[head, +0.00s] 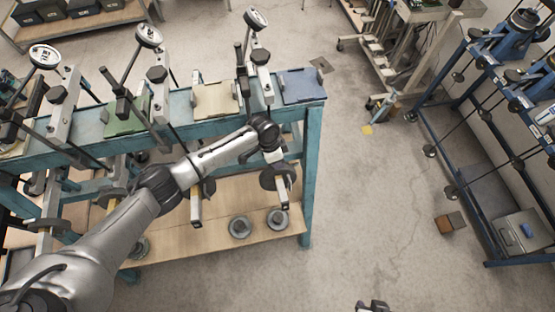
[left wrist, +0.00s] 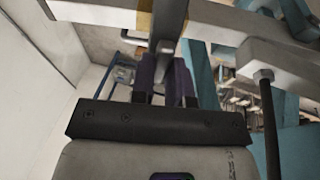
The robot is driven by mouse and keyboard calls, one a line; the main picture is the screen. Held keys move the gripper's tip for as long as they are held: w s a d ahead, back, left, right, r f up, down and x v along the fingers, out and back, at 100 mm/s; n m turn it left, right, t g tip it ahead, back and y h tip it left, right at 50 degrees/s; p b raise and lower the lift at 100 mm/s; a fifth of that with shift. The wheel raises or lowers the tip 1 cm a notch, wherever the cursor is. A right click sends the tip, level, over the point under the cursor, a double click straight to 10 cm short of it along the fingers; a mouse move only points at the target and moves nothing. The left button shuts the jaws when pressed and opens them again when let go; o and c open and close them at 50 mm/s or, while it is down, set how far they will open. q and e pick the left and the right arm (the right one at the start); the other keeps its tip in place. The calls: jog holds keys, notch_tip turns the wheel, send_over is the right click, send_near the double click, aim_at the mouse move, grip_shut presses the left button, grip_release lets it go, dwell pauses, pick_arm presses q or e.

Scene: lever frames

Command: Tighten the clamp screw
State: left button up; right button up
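The nearest lever frame stands at the right end of the teal bench (head: 314,150), with a black knob (head: 261,57) on its upright and a round dial (head: 256,19) above. I cannot tell which part is the clamp screw. My left gripper (head: 274,156) is below the bench top at that end, beside a dark hanging disc (head: 281,177). In the left wrist view its two dark fingers (left wrist: 163,82) stand apart on either side of a grey bar (left wrist: 167,35); contact is unclear. My right gripper (head: 372,306) is cut off at the bottom edge.
Similar lever frames with dials (head: 149,36) stand along the bench to the left. Round weights (head: 277,219) lie on the wooden lower shelf (head: 205,244). A blue rack (head: 430,130) stands at the right. The concrete floor between bench and rack is mostly clear.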

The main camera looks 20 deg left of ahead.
pick_arm(q)
jog(key=o, duration=0.4)
jog(key=shift+o, duration=0.2)
jog(key=b+v, duration=0.1)
jog(key=v, duration=0.6)
jog(key=shift+r, duration=0.3)
jog(key=shift+s, duration=0.1)
